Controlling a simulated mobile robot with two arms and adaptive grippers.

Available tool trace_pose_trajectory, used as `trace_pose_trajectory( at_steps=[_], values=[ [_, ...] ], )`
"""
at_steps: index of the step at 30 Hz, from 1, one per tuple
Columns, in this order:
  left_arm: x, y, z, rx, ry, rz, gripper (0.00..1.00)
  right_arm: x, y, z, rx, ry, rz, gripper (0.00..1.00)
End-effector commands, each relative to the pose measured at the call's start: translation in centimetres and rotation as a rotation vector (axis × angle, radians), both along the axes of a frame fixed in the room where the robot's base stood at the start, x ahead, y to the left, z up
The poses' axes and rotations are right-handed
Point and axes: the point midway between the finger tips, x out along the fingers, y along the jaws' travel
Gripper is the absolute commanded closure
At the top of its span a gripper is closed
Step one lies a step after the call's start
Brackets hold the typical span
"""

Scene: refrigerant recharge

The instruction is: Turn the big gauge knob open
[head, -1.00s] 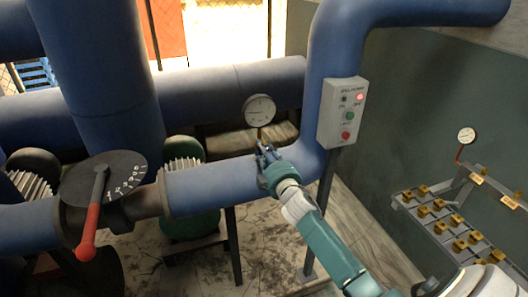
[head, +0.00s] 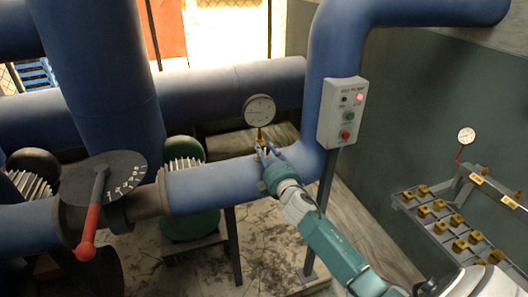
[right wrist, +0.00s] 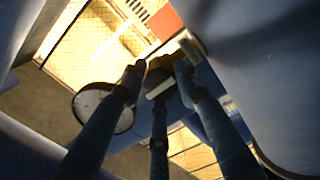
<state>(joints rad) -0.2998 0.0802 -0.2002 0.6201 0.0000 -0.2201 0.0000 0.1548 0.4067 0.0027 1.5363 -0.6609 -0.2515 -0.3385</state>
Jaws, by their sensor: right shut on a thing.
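The big gauge (head: 259,110) has a round white dial and stands on the blue pipe in the middle of the head view. Its brass knob (head: 260,143) is at the base of the gauge, partly hidden by my right gripper (head: 266,152). My right gripper is shut on the knob. My left gripper is not in view.
A control box (head: 342,112) with a lit red lamp is mounted right of the gauge. A rack of brass valves (head: 450,225) with a small gauge (head: 466,136) stands at right. Blue pipes surround the gauge.

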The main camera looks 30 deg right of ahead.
Motion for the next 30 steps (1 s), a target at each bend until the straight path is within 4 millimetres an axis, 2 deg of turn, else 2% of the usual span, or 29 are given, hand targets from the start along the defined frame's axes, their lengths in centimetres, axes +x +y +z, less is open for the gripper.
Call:
trace_pose_trajectory(
  at_steps=[7,8,10,19,22,26,30],
  values=[
    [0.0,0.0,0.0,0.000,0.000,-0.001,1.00,-0.1,-0.1,-0.4,0.000,0.008,-0.003,0.95],
    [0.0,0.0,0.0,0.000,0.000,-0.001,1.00,-0.1,-0.1,-0.4,0.000,0.008,-0.003,0.63],
    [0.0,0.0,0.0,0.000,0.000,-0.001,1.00,-0.1,-0.1,-0.4,0.001,0.007,-0.003,0.50],
    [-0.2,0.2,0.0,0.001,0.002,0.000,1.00,-0.1,0.0,-0.1,0.001,0.002,-0.001,0.50],
    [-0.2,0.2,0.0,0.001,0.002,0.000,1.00,-0.7,0.1,-0.2,0.001,0.003,0.000,0.50],
    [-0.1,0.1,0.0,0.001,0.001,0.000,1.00,-2.5,0.6,-0.2,0.001,0.004,0.001,0.50],
    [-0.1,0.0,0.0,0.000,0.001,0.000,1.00,-5.4,1.3,-0.3,0.001,0.005,0.001,0.50]
  ],
)
